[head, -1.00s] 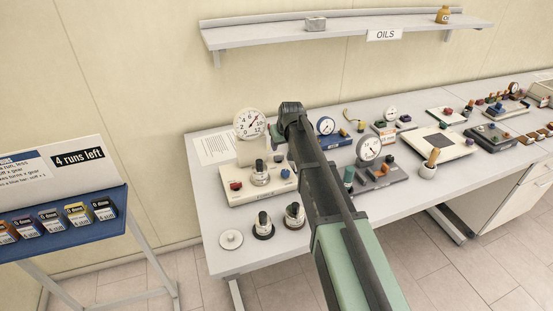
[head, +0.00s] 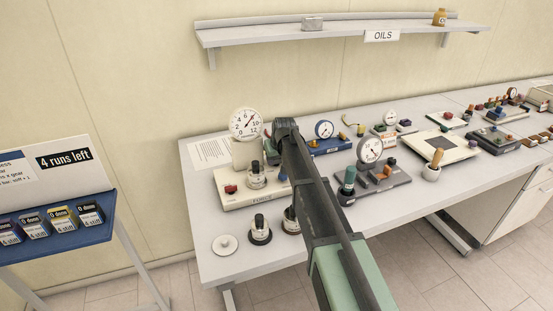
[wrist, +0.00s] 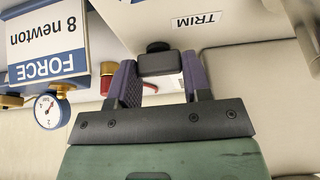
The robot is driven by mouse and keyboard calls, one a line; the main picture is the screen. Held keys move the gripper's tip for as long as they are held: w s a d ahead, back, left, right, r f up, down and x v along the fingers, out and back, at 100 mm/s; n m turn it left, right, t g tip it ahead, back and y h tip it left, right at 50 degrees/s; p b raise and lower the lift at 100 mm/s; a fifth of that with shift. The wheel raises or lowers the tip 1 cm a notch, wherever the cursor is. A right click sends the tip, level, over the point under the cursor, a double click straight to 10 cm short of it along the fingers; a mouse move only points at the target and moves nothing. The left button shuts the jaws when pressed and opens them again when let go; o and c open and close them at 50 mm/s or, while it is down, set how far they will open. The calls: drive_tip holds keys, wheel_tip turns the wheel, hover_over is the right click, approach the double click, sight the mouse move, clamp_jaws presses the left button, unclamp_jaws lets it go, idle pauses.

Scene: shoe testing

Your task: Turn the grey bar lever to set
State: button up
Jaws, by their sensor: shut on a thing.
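In the wrist view my gripper (wrist: 158,76) has its two purple fingers on either side of a dark grey bar (wrist: 160,62), which I take to be the grey bar lever. It is shut on this bar. The bar stands out beside a white face with a TRIM label (wrist: 194,20). In the head view my arm hides the fingertips and the lever. The lever's set mark is not visible.
A FORCE 8 newton sign (wrist: 45,42) and a small dial (wrist: 50,110) are near the fingers, with a red knob (wrist: 106,79). In the head view, a large dial (head: 245,124), a cream block (head: 240,199) and dark-topped weights (head: 260,230) crowd the table left of my arm.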

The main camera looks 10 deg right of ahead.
drive_tip(key=shift+n, duration=0.3)
drive_tip(key=n+y, duration=0.1)
drive_tip(key=n, duration=0.1)
drive_tip(key=n+g, duration=0.1)
drive_tip(key=n, duration=0.1)
drive_tip(key=shift+d+y, duration=0.1)
drive_tip(key=shift+y, duration=0.3)
drive_tip(key=n+g+y, duration=0.1)
drive_tip(key=n, duration=0.3)
drive_tip(key=shift+w+n, duration=0.15)
drive_tip(key=shift+n, duration=0.25)
drive_tip(key=n+g, duration=0.1)
drive_tip(key=n, duration=0.1)
drive_tip(key=n+y, duration=0.1)
drive_tip(key=n, duration=0.1)
drive_tip(key=shift+n+g, duration=0.3)
drive_tip(key=shift+g, duration=0.1)
drive_tip(key=shift+n+g, duration=0.8)
drive_tip(key=shift+n, duration=1.1)
drive_tip(key=o, duration=0.6)
drive_tip(key=shift+o, duration=0.2)
